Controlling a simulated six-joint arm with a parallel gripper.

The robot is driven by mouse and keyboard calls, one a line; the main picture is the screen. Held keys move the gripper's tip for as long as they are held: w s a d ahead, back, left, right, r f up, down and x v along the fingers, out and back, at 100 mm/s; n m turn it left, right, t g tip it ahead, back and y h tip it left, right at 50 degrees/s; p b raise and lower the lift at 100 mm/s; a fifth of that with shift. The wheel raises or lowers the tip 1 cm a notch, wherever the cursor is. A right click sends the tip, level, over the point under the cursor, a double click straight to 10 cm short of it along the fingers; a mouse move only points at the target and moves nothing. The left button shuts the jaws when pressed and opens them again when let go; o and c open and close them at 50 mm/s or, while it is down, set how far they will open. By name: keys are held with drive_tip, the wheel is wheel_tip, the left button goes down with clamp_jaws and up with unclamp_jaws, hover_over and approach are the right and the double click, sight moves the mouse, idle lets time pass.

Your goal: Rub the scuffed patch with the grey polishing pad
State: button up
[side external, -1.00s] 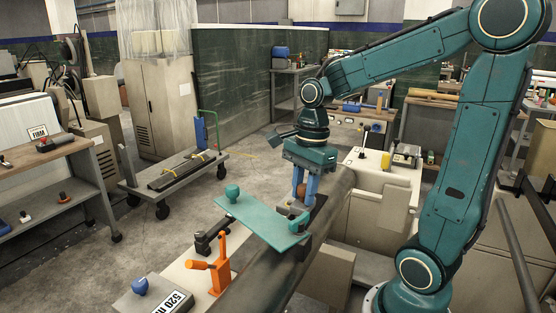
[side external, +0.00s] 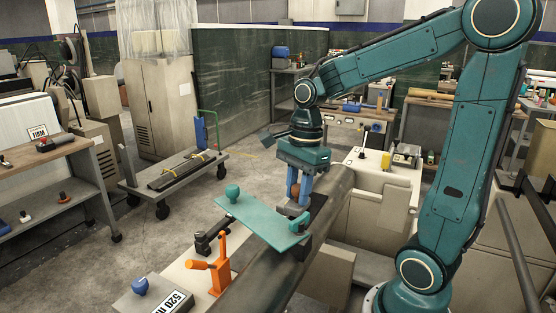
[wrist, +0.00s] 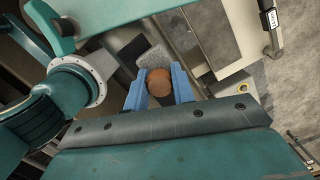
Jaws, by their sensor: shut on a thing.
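My gripper (side external: 299,190) has its blue fingers closed around a round brown knob (wrist: 159,83). The grey polishing pad (wrist: 152,57) shows just beyond the knob in the wrist view, as the part under it. In the side view the fingers point down close behind a flat teal plate (side external: 256,219), above a long dark beam. The plate also shows at the top of the wrist view (wrist: 110,12). I cannot make out a distinct scuffed patch, and the pad's underside is hidden, so contact cannot be told.
An orange clamp (side external: 219,268) and a blue knob (side external: 140,286) stand at the front. A beige machine housing (side external: 384,195) is to the right. Open floor lies left of the beam.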

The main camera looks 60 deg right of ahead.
drive_tip(key=shift+s, duration=1.95)
wheel_tip(320, 180, up, 8)
drive_tip(key=shift+w, duration=0.1)
